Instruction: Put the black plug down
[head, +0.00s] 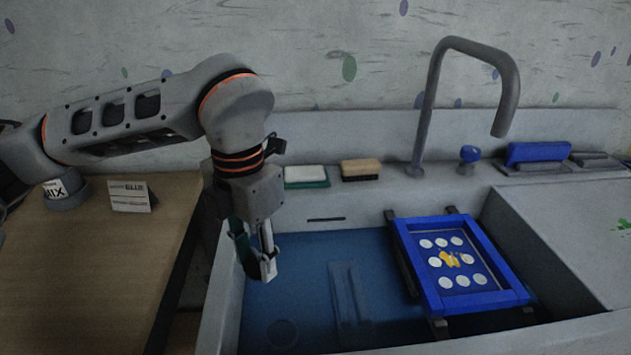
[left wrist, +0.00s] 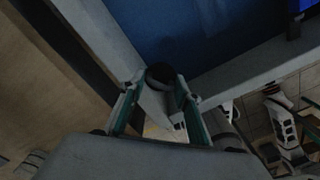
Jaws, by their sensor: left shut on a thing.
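My left gripper (head: 254,262) points down over the left part of the sink (head: 232,295). It is shut on the black plug (left wrist: 160,73), which shows as a dark round shape between the fingertips in the left wrist view. There the plug is seen over the corner of the sink rim, with the blue basin beyond it. A faint round drain (head: 283,333) shows on the blue basin floor near the front. My right gripper is not in view.
A blue-framed screen (head: 432,292) with white discs rests on dark bars across the sink's right part. A grey tap (head: 431,100) rises behind. A green-edged pad (head: 306,176) and a brush (head: 360,169) lie on the back ledge. A wooden table (head: 120,260) stands left.

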